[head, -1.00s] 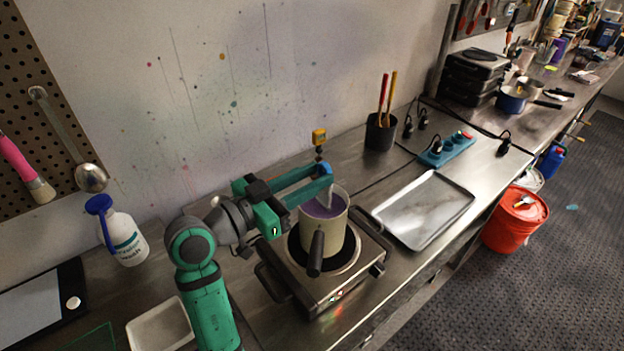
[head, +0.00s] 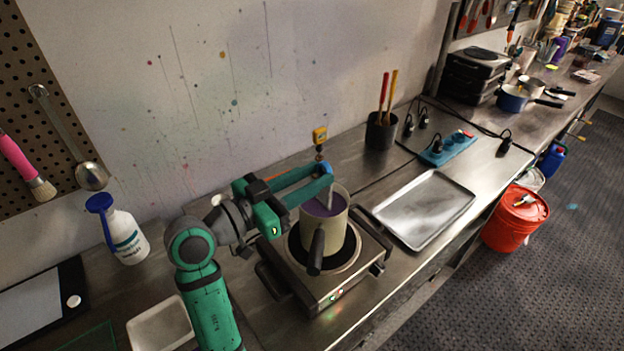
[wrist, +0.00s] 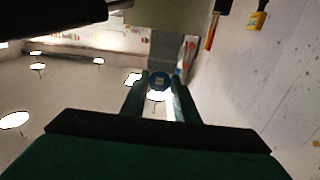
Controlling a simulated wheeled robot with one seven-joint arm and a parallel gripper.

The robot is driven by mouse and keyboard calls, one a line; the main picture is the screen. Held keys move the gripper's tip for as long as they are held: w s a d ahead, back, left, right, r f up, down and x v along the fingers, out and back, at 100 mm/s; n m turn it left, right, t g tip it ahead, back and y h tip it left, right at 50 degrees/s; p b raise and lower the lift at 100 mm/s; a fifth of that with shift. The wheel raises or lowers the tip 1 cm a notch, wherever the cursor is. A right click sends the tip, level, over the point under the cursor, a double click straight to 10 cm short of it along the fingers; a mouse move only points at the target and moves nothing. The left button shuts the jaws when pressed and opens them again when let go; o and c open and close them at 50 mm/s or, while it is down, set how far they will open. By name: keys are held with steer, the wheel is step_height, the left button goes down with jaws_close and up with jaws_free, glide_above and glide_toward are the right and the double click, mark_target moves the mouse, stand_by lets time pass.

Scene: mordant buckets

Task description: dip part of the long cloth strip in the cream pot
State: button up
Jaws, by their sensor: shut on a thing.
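The cream pot (head: 322,236) stands on the hot plate in the head view, with purple liquid inside and a dark handle toward the front. My gripper (head: 327,170) is above the pot's rim, shut on the cloth strip (head: 331,194). The pale strip hangs from the fingertips down into the pot; its lower end is out of sight, seemingly in the liquid. In the wrist view my gripper's fingers (wrist: 160,100) converge near a blue round piece (wrist: 159,80).
The hot plate (head: 335,287) has lit indicators at its front. An empty metal tray (head: 424,209) lies to the right. A white bottle (head: 127,238) is at left.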

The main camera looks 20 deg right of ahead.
steer(key=shift+w+d, duration=0.1)
step_height(320, 180, up, 11)
steer(key=s, duration=0.1)
steer(key=shift+s+a, duration=0.25)
steer(key=shift+a, duration=0.1)
stand_by(1.2)
stand_by(3.1)
step_height(320, 180, up, 5)
steer(key=shift+f, duration=0.1)
stand_by(0.5)
stand_by(0.3)
